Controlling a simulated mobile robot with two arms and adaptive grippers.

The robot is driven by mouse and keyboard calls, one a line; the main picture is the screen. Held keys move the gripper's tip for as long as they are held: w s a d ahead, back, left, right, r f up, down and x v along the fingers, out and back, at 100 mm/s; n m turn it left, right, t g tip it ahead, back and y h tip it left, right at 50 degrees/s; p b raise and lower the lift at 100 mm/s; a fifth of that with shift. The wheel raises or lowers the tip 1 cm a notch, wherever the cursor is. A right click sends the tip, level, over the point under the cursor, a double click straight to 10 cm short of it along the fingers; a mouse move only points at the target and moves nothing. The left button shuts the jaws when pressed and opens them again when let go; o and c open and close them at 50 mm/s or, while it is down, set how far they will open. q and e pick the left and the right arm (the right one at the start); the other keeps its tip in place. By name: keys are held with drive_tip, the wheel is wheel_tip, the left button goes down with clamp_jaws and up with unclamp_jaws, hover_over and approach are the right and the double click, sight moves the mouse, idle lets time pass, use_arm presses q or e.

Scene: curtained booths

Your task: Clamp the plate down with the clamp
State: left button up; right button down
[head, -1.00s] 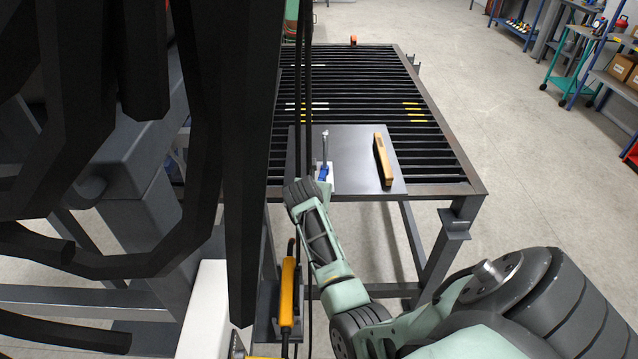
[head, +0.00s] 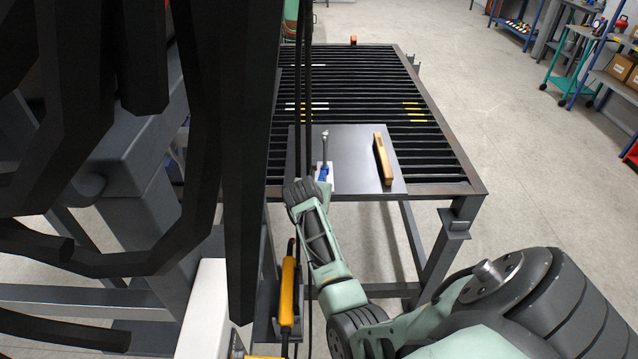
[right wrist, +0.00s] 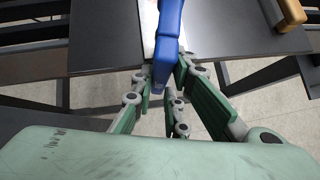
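My right gripper (head: 312,188) is at the near side of the clamp, by the handle. In the right wrist view, the blue handle (right wrist: 168,35) comes down from the top, and its end lies between the spread green fingers of my right gripper (right wrist: 165,80). They look open, with gaps beside the handle. My left gripper is not in view.
A wooden-coloured bar (head: 383,160) lies on the plate, right of the clamp. The slatted table (head: 460,150) extends behind, with open slats. Black cables hang just left of the clamp. Shelves (head: 600,60) stand far right; the floor (head: 520,150) between is clear.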

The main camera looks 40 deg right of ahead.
drive_tip(key=c, duration=1.7)
unclamp_jaws()
drive_tip(key=shift+r, duration=0.1)
drive_tip(key=shift+o, duration=0.2)
drive_tip(key=v, duration=0.7)
drive_tip(key=shift+s+a, duration=0.15)
drive_tip(key=shift+r, duration=0.1)
